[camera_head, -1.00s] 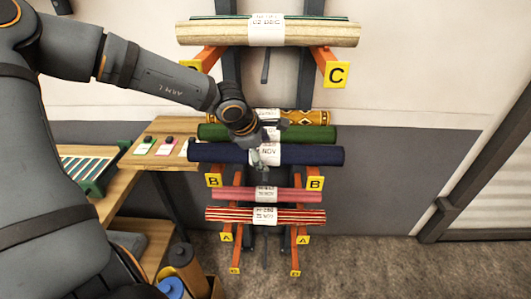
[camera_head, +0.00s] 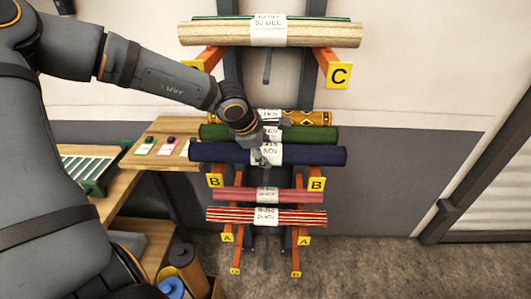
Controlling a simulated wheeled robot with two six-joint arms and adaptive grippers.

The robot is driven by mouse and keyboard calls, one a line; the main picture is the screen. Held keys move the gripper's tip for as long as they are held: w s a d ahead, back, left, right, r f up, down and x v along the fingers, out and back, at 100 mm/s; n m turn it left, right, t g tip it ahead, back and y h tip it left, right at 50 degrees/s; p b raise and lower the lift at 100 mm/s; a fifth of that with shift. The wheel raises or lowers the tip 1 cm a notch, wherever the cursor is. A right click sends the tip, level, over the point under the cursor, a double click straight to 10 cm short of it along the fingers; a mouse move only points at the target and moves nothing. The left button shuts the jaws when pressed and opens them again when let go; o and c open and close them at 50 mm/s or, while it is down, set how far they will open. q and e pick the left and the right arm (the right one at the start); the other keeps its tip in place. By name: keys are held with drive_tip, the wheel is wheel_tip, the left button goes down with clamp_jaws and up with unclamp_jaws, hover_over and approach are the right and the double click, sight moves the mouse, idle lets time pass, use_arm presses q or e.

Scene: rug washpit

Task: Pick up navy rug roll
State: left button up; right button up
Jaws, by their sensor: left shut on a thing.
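The navy rug roll (camera_head: 315,155) lies level across the orange arms of the rack's B level, with a white paper label around its middle. My left gripper (camera_head: 262,155) reaches in from the left and is shut on the navy roll at its middle, by the label. The gripper partly hides the label and its own fingertips are small in view. A green roll (camera_head: 318,133) lies right behind the navy one, and a yellow patterned roll (camera_head: 315,117) is behind that. My right gripper is not in view.
A cream roll (camera_head: 330,36) lies on the C level above. A pink roll (camera_head: 310,195) and a red striped roll (camera_head: 305,216) lie below. A wooden table (camera_head: 165,135) with small cards stands at left. The floor at right is clear.

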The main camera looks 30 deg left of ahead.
use_arm(q)
drive_tip(key=shift+r, duration=0.45)
drive_tip(key=s+d+r+p, duration=0.2)
drive_tip(key=s+d+r, duration=0.5)
drive_tip(key=s+r, duration=0.4)
drive_tip(key=shift+s+d+r+p, duration=0.3)
drive_tip(key=shift+d+r+p, duration=0.1)
drive_tip(key=shift+r, duration=0.1)
